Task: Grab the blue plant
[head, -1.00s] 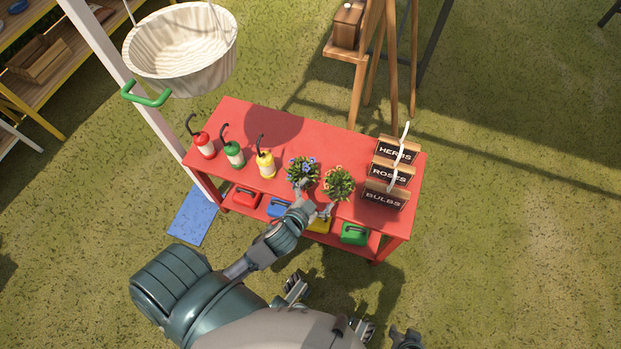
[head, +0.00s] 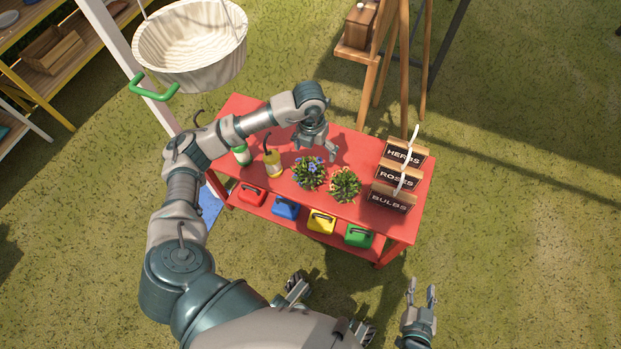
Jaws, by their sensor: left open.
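The blue-flowered plant (head: 309,173) stands on the red table, left of a plant with orange-red flowers (head: 345,184). My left gripper (head: 315,151) is just above the blue plant in the picture, over the table, with its fingers spread and nothing between them. It looks apart from the plant, though the height gap is hard to judge. My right gripper (head: 422,288) is open and empty over the grass at the lower right, away from the table.
A yellow bottle (head: 274,163) and a green bottle (head: 241,154) stand left of the plants. Wooden boxes labelled herbs, roses and bulbs (head: 391,198) stand at the right. Small coloured cans, including a yellow one (head: 321,222), sit on the lower shelf.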

